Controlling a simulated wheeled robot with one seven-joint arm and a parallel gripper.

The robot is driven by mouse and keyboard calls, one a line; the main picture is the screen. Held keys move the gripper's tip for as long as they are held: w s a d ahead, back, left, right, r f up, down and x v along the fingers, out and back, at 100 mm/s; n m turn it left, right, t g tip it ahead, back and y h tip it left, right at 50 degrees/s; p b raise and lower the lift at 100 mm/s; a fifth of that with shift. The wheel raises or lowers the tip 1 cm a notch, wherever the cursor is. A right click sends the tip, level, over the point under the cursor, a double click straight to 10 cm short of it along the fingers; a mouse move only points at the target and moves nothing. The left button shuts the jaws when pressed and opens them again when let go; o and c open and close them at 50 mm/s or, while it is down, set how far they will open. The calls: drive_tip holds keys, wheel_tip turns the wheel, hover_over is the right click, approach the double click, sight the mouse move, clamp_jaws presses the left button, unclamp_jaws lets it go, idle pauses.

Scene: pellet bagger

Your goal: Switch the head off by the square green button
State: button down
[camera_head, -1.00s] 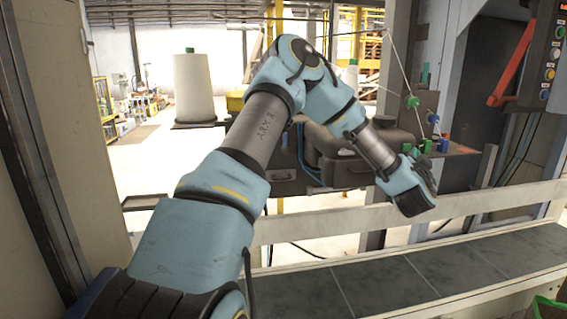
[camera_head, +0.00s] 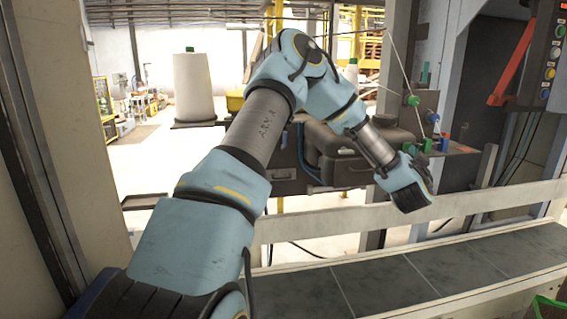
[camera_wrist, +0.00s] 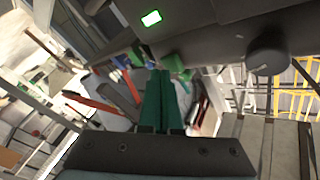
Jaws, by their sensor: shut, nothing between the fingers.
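The square green button (camera_wrist: 151,18) glows white-green on the dark sewing head (camera_wrist: 205,28), near the top of the wrist view. In the head view the dark head housing (camera_head: 350,172) is partly behind my arm, and I cannot make out the button there. My gripper (camera_wrist: 163,74) shows two dark green fingers side by side, shut and empty. The fingertips lie below the button in the wrist picture, apart from it as far as I can tell. In the head view my gripper (camera_head: 427,168) is at the right of the housing, above the conveyor.
A grey round knob (camera_wrist: 268,57) sits on the head, right of the button. Green and blue fittings (camera_head: 427,145) stand behind my gripper. A pale rail (camera_head: 330,222) and dark conveyor belt (camera_head: 380,285) run below. A control panel (camera_head: 548,60) is at upper right.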

drive_tip(key=shift+w+a, duration=0.1)
drive_tip(key=shift+w, duration=0.3)
idle(0.3)
drive_tip(key=shift+s, duration=0.1)
drive_tip(key=shift+s+b, duration=0.3)
drive_tip(key=shift+s, duration=0.5)
drive_tip(key=shift+s+d, duration=0.1)
drive_tip(key=shift+d, duration=0.1)
drive_tip(key=shift+s+d+b, duration=0.2)
drive_tip(key=shift+s+b, duration=0.05)
drive_tip(key=shift+s, duration=0.7)
drive_tip(key=shift+s+d+b, duration=0.15)
drive_tip(key=shift+s+b, duration=0.05)
drive_tip(key=shift+s, duration=0.75)
drive_tip(key=shift+s+d+b, duration=0.2)
drive_tip(key=shift+s+b, duration=0.05)
drive_tip(key=shift+s, duration=0.7)
